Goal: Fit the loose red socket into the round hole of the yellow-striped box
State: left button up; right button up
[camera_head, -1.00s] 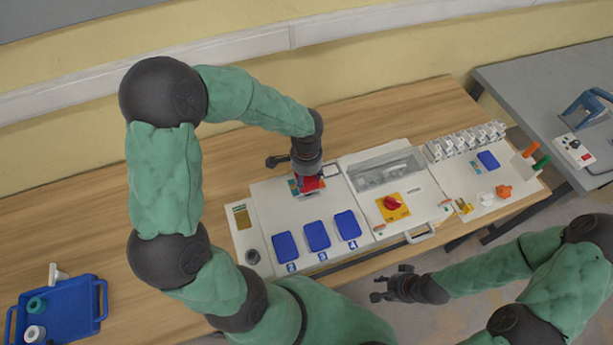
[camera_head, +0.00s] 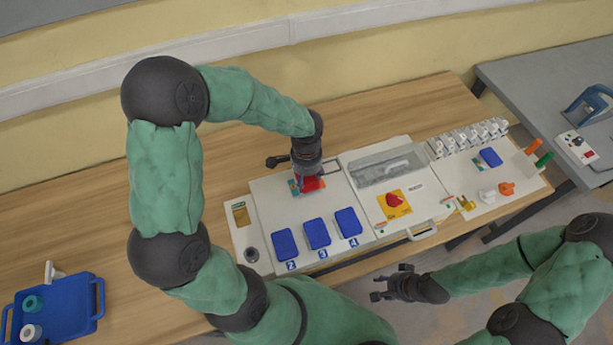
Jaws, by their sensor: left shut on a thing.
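The loose red socket (camera_head: 312,184) is under my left gripper (camera_head: 308,176), at the upper part of the white box panel (camera_head: 272,204). My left gripper points down and is shut on the socket. The socket is at a small coloured patch on the panel; the gripper hides the hole, and I cannot tell how deep the socket sits. Yellow stripes on the box are not clear to see. My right gripper (camera_head: 386,284) hangs in front of the table, away from the box; its fingers look spread and empty.
Blue covers (camera_head: 317,233) line the panel's front. To the right are a red-and-yellow rotary switch (camera_head: 395,202), a clear-lidded breaker window (camera_head: 385,168) and several white modules (camera_head: 467,138). A blue tray (camera_head: 62,308) lies at the far left. The wooden table (camera_head: 120,205) is clear behind it.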

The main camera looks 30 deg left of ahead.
pick_arm(q)
jog(key=shift+f, duration=0.4)
jog(key=o, duration=1.3)
jog(key=shift+r, duration=0.1)
jog(key=shift+r, duration=0.1)
notch_tip(320, 180, up, 19)
jog(key=p, duration=0.5)
